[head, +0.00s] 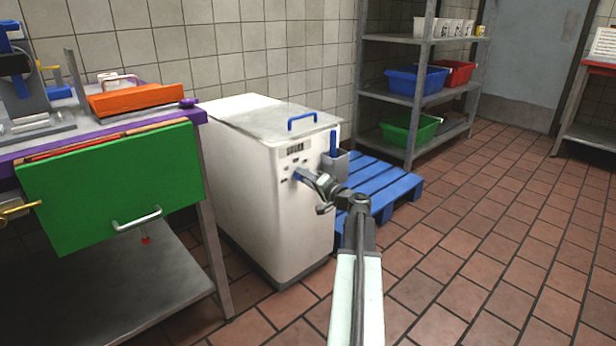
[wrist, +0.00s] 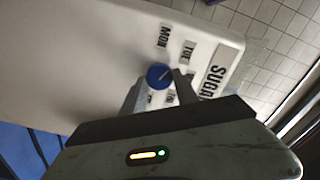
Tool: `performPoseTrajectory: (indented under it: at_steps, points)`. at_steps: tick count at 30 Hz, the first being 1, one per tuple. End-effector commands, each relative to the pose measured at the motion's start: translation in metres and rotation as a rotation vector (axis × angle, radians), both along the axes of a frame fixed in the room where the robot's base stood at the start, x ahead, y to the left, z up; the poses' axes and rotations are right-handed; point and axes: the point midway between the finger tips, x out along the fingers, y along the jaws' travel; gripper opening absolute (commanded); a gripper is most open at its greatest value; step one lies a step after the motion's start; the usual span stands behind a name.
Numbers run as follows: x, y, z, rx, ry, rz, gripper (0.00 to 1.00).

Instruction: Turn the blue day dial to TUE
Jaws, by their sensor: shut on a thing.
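The blue day dial (wrist: 159,74) is on the front of a white sugar bin (head: 240,170). My gripper (wrist: 158,84) is shut on the dial, with a finger on either side of it. In the wrist view, the MON label (wrist: 164,36) and the TUE label (wrist: 187,51) lie above and to the upper right of the dial. Other labels are partly hidden by my gripper. A thin mark crosses the dial, slanting to the upper right; I cannot tell exactly which label it points at. In the head view, my gripper (head: 302,175) hides most of the dial.
A blue pallet (head: 385,185) lies behind the bin, to its right. A shelf with blue (head: 415,82), red and green crates is at the back. Tiled floor (head: 490,240) is clear at right.

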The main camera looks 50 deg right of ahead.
Motion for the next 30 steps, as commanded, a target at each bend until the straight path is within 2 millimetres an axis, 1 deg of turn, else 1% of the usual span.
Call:
performPoseTrajectory:
  at_steps: [1,9,15,22,30]
  points:
    - [0.0008,0.0034,-0.0020,0.036,0.002,0.009,0.00]
    - [0.0010,0.0041,-0.0021,0.275,-0.015,0.012,0.00]
    - [0.0012,0.0043,-0.0022,0.422,-0.026,0.012,0.00]
    - [0.0015,0.0045,-0.0020,0.538,-0.034,0.013,0.00]
    - [0.0018,0.0045,-0.0017,0.596,-0.038,0.013,0.00]
